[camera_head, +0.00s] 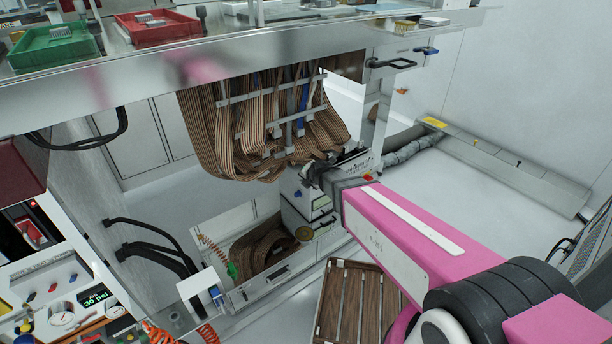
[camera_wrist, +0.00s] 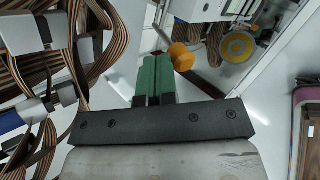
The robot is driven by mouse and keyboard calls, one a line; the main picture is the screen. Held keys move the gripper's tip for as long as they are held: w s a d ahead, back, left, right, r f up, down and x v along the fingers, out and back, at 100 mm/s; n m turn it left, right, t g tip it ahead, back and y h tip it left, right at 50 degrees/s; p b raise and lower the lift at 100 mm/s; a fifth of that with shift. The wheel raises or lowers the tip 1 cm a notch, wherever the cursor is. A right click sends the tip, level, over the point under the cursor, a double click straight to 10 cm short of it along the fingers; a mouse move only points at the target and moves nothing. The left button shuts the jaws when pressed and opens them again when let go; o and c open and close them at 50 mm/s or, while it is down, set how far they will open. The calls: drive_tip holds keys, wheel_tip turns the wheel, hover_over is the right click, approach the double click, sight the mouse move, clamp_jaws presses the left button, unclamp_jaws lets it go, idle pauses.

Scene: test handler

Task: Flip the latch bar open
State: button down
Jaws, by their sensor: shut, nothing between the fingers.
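My gripper (camera_wrist: 155,68) shows in the wrist view with its two green fingers together and nothing between them. An orange knob (camera_wrist: 181,56) is just right of the fingertips. A thin dark bar (camera_wrist: 205,86) runs diagonally past the knob; I cannot tell whether this is the latch bar or whether the knob is fixed to it. Contact between fingers and knob cannot be made out. In the head view my pink arm reaches to a grey-white unit (camera_head: 308,197) under the bench, and the wrist hides the fingers and the latch area.
Brown striped ribbon cables (camera_head: 235,125) hang left of the wrist, and also fill the left of the wrist view (camera_wrist: 105,45). A yellow-grey disc (camera_wrist: 237,46) is beyond the knob. The metal bench (camera_head: 140,88) is overhead. A wooden slatted crate (camera_head: 350,300) stands below.

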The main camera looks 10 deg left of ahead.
drive_tip(key=shift+s+d+f, duration=0.25)
drive_tip(key=shift+f, duration=0.4)
drive_tip(key=shift+s+d+f, duration=0.2)
drive_tip(key=shift+d+f, duration=0.1)
drive_tip(key=shift+f, duration=0.3)
drive_tip(key=shift+s+d+f, duration=0.25)
drive_tip(key=shift+f, duration=0.5)
drive_tip(key=s+v, duration=0.1)
drive_tip(key=v, duration=1.1)
drive_tip(key=shift+s+a+f, duration=0.2)
drive_tip(key=shift+a, duration=0.15)
